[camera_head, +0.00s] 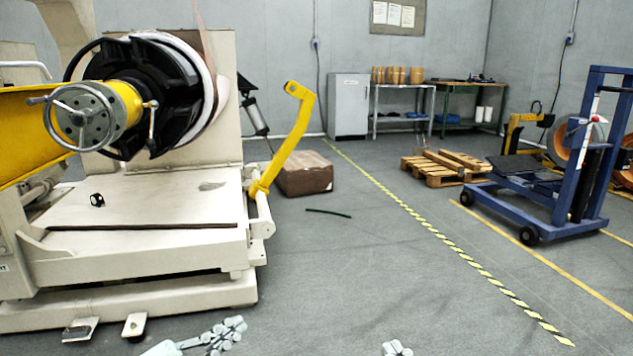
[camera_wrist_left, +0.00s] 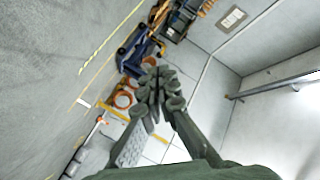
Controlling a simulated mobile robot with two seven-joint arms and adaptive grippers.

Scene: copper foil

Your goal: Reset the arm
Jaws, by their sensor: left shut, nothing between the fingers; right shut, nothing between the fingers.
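My left gripper (camera_head: 228,333) shows at the bottom of the head view, left of the middle, over the grey floor in front of the machine. It is shut and empty. The left wrist view shows its fingers (camera_wrist_left: 157,80) together with nothing between them. My right gripper (camera_head: 397,348) shows only in part at the bottom edge of the head view. It is shut with nothing held, and the rest of its arm is out of frame. Both grippers are apart from all objects.
A cream machine (camera_head: 150,255) with a black reel (camera_head: 150,95) and a yellow lever (camera_head: 285,145) stands at left. A brown box (camera_head: 303,174), wooden pallet (camera_head: 440,170) and blue lift cart (camera_head: 540,205) stand farther off. The floor at centre is mostly clear.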

